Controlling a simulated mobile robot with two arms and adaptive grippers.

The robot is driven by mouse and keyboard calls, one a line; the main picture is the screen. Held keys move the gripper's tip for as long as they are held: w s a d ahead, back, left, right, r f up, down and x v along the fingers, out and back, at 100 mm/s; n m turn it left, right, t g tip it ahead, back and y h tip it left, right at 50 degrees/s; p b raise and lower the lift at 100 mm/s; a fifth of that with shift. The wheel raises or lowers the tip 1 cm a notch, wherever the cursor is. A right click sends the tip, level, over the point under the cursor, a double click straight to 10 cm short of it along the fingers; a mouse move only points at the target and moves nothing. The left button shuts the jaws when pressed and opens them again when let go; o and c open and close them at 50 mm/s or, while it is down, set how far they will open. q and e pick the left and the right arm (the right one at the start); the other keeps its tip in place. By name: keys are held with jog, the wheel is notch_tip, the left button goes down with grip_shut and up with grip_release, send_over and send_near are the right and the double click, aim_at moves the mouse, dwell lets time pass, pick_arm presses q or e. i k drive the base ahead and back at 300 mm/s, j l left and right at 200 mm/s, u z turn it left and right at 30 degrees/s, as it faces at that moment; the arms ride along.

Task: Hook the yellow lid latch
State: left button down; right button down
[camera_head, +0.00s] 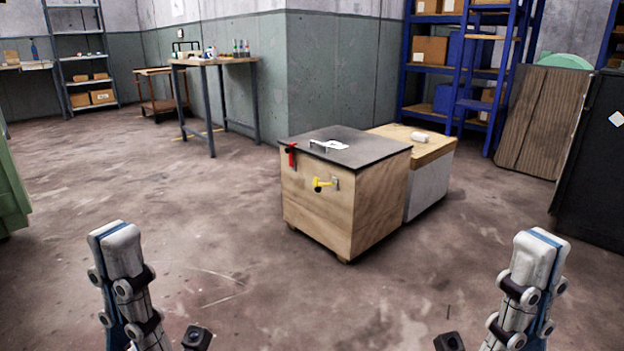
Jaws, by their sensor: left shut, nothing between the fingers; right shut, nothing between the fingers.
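The yellow lid latch (320,184) is on the front face of a wooden box (372,205), below the lid edge. It points sideways, with a small metal piece (337,183) at its right; I cannot tell whether they touch. A red latch (292,155) hangs at the lid's front left corner. My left gripper (116,238) is shut and empty at the lower left. My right gripper (540,246) is shut and empty at the lower right. Both are well apart from the box.
A pale box (428,188) with a wooden top and a white roll (420,137) stands right behind the wooden box. A workbench (211,62) stands at the back left, blue shelving (455,72) at the back right. The floor before the box is clear.

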aim_at(318, 188)
jog(key=i+l, duration=0.1)
jog(key=i, duration=0.4)
jog(key=i+u, duration=0.1)
jog(key=i, duration=0.4)
jog(key=i+l+u, duration=0.1)
jog(key=i, duration=0.4)
jog(key=i+l, duration=0.25)
jog(key=i, duration=0.2)
jog(key=i+l+u, duration=0.1)
jog(key=i, duration=0.4)
